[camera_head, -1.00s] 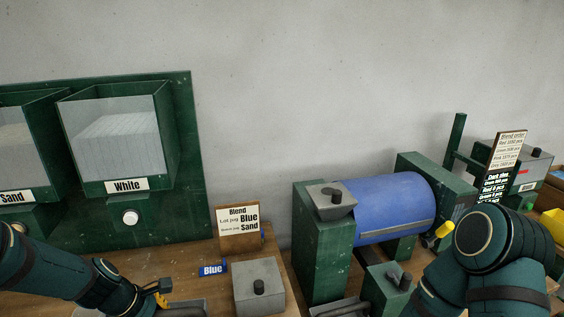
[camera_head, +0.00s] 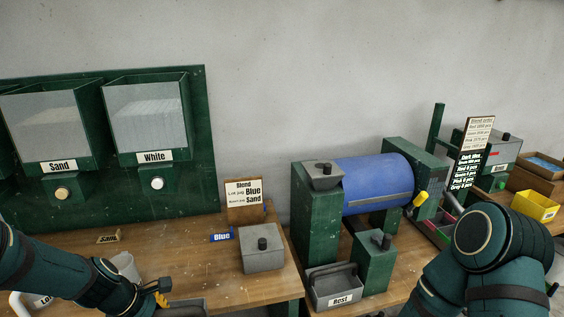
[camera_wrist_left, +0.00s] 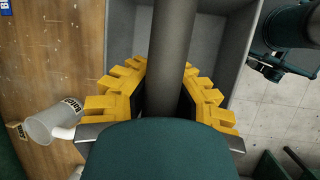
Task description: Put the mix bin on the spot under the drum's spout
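The mix bin, a grey open box with a thick bar handle, shows in the left wrist view (camera_wrist_left: 215,50). Only a sliver of it (camera_head: 188,307) shows at the bottom of the head view; its label is not visible. My left gripper (camera_wrist_left: 167,80) has its yellow fingers closed on both sides of the bar; it also shows in the head view (camera_head: 160,290). The blue drum (camera_head: 375,184) lies in a green stand, right of centre. I cannot make out its spout or the spot beneath. My right arm (camera_head: 500,250) is at right; its gripper is out of view.
A grey bin labelled Rest (camera_head: 333,289) stands before the drum's stand, beside a green block (camera_head: 373,265). A grey lidded box (camera_head: 262,250) and a Blue tag (camera_head: 221,235) are on the left table. A pale jug (camera_head: 125,266) is close to my left arm.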

